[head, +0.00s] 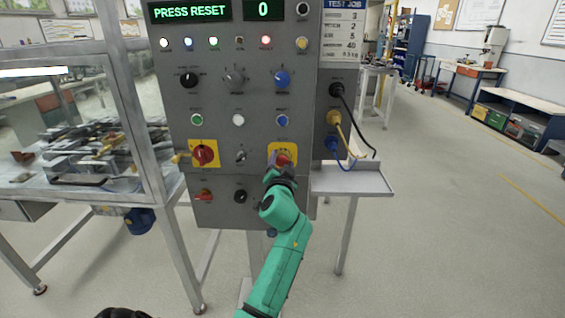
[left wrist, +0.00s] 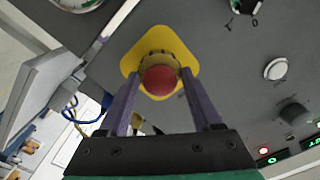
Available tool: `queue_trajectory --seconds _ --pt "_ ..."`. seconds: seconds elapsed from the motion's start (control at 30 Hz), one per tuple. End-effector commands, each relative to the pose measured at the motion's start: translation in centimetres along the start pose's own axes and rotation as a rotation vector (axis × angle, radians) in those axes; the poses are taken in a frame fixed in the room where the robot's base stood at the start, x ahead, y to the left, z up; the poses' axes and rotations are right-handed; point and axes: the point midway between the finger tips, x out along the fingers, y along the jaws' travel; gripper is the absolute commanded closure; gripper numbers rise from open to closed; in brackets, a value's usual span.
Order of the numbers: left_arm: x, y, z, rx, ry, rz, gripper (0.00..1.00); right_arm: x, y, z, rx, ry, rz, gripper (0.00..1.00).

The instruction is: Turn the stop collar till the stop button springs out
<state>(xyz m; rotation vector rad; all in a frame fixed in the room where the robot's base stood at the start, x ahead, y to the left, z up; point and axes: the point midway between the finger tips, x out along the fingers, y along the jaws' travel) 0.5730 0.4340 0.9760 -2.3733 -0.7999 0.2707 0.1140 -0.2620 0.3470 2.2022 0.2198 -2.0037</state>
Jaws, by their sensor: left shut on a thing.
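The stop button (left wrist: 160,80) is a red round cap in the left wrist view. The stop collar (left wrist: 157,59) is a dull yellow, notched ring around its base, on a yellow plate (left wrist: 131,62). My left gripper (left wrist: 160,73) has one purple finger on each side of the collar and is shut on it. In the head view the button (head: 284,160) shows at the panel's lower right, partly hidden by my left gripper (head: 279,167). How far the button stands out is hard to tell. My right gripper is in neither view.
The grey panel (head: 218,115) carries several knobs and buttons, and a red switch (head: 203,155) on another yellow plate. Its display (head: 189,11) reads PRESS RESET. Cables (head: 345,128) hang at the right above a small shelf (head: 352,180). A glazed cabinet stands left; floor at right is clear.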

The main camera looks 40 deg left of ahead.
Motion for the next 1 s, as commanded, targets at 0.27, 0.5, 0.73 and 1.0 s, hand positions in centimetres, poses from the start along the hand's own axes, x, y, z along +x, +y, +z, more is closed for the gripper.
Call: queue_trajectory --seconds 0.27,0.5,0.73,1.0 --pt "0.0 -0.1 0.0 -0.001 0.0 -0.002 0.04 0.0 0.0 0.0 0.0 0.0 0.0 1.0" --pt "-0.4 0.0 0.0 -0.001 0.0 0.0 0.04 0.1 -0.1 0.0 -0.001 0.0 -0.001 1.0" --pt "-5.1 0.2 0.2 -0.004 -0.001 0.002 0.04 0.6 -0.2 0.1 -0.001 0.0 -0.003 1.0" --pt "-12.5 0.2 0.4 -0.003 -0.003 0.001 0.04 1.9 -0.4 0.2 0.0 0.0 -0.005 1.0"
